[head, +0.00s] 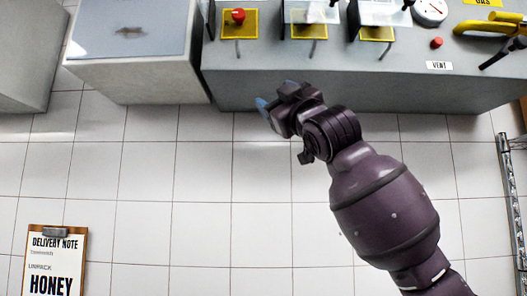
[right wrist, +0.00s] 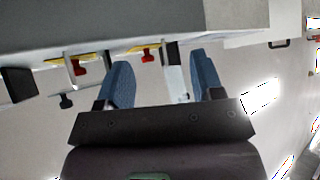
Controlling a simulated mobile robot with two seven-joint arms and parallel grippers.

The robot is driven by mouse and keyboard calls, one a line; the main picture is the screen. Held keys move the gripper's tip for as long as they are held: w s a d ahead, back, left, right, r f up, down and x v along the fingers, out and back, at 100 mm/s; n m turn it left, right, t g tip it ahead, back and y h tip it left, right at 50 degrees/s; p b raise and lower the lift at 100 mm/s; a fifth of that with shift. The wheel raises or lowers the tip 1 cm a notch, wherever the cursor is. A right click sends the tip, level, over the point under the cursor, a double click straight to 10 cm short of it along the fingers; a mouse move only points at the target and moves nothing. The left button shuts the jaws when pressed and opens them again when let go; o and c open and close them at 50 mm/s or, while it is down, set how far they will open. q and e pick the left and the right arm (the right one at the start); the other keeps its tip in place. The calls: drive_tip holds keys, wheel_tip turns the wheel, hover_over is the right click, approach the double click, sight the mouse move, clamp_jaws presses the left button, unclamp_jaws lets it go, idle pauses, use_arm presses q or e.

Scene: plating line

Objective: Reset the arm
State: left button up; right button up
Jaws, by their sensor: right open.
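My right arm reaches in from the lower right of the head view. Its right gripper (head: 268,104) is over the tiled floor, just in front of the grey counter (head: 330,85). In the right wrist view the same gripper (right wrist: 160,82) shows two blue fingers spread apart with nothing held between them. My left arm and gripper do not show in either view.
The counter carries yellow plates, one with a red knob (head: 238,15), a dial (head: 430,10), a red button (head: 437,42) and a yellow pipe (head: 490,27). A grey block (head: 140,75) stands to its left. A delivery note clipboard (head: 52,262) is at lower left. The floor between is clear.

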drive_tip(key=w+d+f+m+h, duration=0.2)
drive_tip(key=w+d+f, duration=0.15)
drive_tip(key=f, duration=0.85)
drive_tip(key=w+d+f+m+h, duration=0.2)
drive_tip(key=w+f+m, duration=0.15)
drive_tip(key=f, duration=0.85)
drive_tip(key=s+d+f+m+h, duration=0.1)
drive_tip(key=d+f, duration=0.2)
drive_tip(key=f, duration=0.6)
drive_tip(key=d+f+m+h, duration=0.2)
drive_tip(key=f, duration=0.7)
drive_tip(key=s+d+f+m+h, duration=0.1)
drive_tip(key=d+f, duration=0.2)
drive_tip(key=f, duration=0.7)
drive_tip(key=s+d+f+m+g+h, duration=0.2)
drive_tip(key=s+d+f, duration=0.2)
drive_tip(key=s+f, duration=0.55)
drive_tip(key=s+d+f+m+g+h, duration=0.2)
drive_tip(key=s+d+f+g+h, duration=0.15)
drive_tip(key=f, duration=1.15)
drive_tip(key=s+d+f+m+g, duration=0.1)
drive_tip(key=s+d+f+g, duration=0.1)
drive_tip(key=s+f, duration=0.6)
drive_tip(key=s+d+f+g+h, duration=0.1)
drive_tip(key=s+d+f+g, duration=0.1)
drive_tip(key=s+f, duration=0.6)
drive_tip(key=s, duration=0.4)
drive_tip(key=shift+m, duration=0.35)
